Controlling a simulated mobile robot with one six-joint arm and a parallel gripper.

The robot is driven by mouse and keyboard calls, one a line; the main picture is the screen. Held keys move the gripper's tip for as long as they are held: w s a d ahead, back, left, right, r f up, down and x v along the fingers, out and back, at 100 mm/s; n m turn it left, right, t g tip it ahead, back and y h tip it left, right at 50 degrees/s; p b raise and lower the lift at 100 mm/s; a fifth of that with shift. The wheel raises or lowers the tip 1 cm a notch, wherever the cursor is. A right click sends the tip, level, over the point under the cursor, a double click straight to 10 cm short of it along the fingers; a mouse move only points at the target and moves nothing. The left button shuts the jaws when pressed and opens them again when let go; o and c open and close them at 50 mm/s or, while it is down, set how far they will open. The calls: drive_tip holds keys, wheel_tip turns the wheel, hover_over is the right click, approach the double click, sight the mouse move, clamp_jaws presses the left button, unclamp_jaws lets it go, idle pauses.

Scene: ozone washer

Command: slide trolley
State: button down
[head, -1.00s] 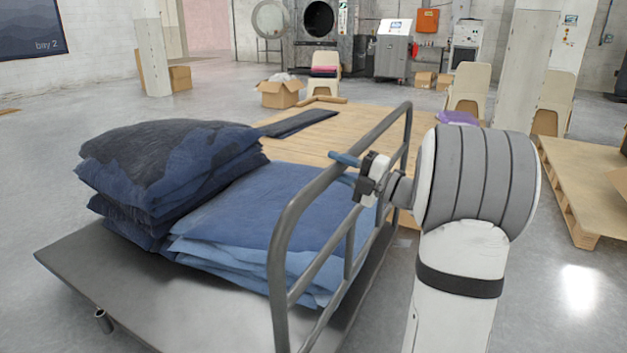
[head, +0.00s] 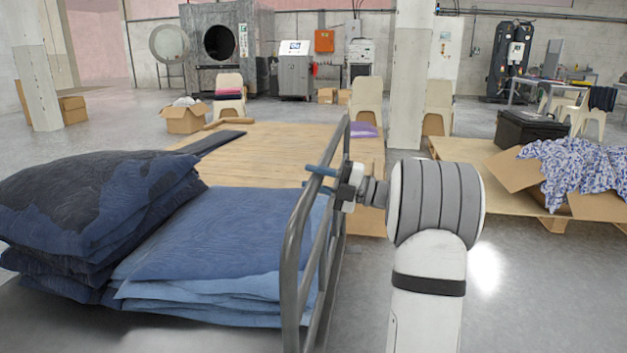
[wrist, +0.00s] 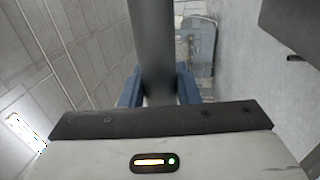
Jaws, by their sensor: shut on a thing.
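The trolley has a flat grey deck (head: 40,318) and a grey tubular handle frame (head: 292,270) standing along its right side. Stacks of folded dark blue fabric (head: 90,205) and lighter blue fabric (head: 220,245) lie on the deck. My gripper (head: 322,172) is shut on the handle frame's upper bar. In the wrist view the grey bar (wrist: 152,45) passes between the blue fingers of my gripper (wrist: 159,88). The trolley's wheels are hidden in the head view.
A wooden platform (head: 265,145) lies just beyond the trolley. A pallet (head: 490,165) at the right carries a black case (head: 528,127) and an open carton (head: 515,172) with patterned cloth. A carton (head: 185,119) and chairs stand farther back. Grey floor is clear at the lower right.

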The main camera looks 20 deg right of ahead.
drive_tip(key=shift+d+r, duration=0.15)
drive_tip(key=shift+r, duration=0.25)
drive_tip(key=c, duration=1.4)
unclamp_jaws()
drive_tip(key=o, duration=0.3)
drive_tip(key=shift+s+f, duration=0.1)
drive_tip(key=shift+f, duration=0.1)
drive_tip(key=p+v, duration=0.1)
drive_tip(key=v, duration=0.6)
drive_tip(key=shift+s+d+p, duration=0.25)
drive_tip(key=shift+d+p, duration=0.05)
drive_tip(key=shift+p, duration=0.1)
drive_tip(key=shift+f, duration=0.1)
